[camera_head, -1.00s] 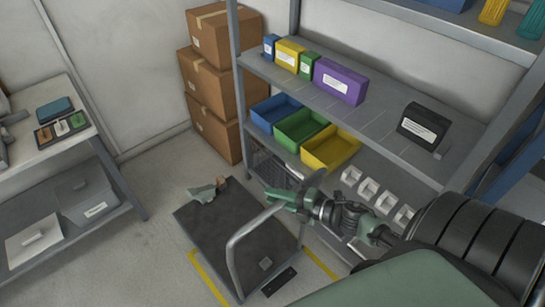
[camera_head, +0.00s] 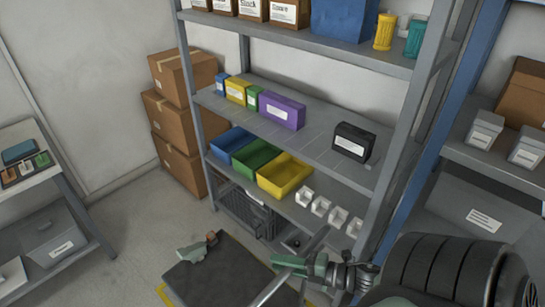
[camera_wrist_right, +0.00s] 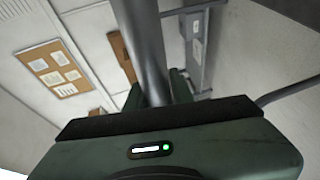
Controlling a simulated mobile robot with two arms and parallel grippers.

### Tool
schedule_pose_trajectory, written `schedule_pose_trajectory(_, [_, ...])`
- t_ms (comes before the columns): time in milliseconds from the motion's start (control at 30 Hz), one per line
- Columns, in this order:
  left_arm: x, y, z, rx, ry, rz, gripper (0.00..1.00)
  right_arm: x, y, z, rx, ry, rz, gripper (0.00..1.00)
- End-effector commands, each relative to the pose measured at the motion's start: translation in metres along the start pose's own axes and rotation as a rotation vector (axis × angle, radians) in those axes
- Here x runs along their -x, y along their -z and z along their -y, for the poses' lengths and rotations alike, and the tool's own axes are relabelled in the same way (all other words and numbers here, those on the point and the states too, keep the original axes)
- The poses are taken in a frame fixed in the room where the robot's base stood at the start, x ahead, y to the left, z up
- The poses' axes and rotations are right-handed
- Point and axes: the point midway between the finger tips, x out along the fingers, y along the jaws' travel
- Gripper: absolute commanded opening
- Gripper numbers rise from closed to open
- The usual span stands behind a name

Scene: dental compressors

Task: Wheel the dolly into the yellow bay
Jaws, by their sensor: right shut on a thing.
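The dolly (camera_head: 225,280) is a dark flat platform on the floor, cut off by the bottom edge in the head view. Parts of the yellow bay outline (camera_head: 163,296) show beside its left corner, behind its far corner and near the right side. The dolly's near end is out of frame. My right gripper (camera_head: 308,268) is shut on the grey tubular handle (camera_head: 272,290). In the right wrist view the handle tube (camera_wrist_right: 145,45) runs between the fingers of the gripper (camera_wrist_right: 155,88). My left gripper is not in view.
A grey-green object (camera_head: 195,250) with a brown end lies at the dolly's far edge. A shelf rack (camera_head: 330,160) with coloured bins stands close behind and right. Stacked cartons (camera_head: 170,115) stand behind. Open floor (camera_head: 130,225) lies left, before a side bench (camera_head: 85,215).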

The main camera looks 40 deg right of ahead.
Motion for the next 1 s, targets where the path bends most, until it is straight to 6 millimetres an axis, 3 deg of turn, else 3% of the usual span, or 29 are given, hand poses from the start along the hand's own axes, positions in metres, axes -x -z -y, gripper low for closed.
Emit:
schedule_pose_trajectory(200, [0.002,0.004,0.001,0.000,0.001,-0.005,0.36,0.015,0.007,0.005,-0.004,0.004,-0.001,0.00])
schedule_pose_trajectory(667, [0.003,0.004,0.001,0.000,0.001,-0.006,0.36,0.018,0.009,0.007,-0.004,0.005,-0.003,0.00])
schedule_pose_trajectory(700, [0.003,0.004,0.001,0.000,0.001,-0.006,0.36,0.018,0.009,0.007,-0.004,0.006,-0.003,0.34])
schedule_pose_trajectory(733, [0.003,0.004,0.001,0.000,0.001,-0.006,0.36,0.018,0.009,0.007,-0.003,0.005,-0.003,0.42])
schedule_pose_trajectory(1000, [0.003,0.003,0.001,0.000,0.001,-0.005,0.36,0.018,0.008,0.005,-0.001,0.002,-0.001,0.44])
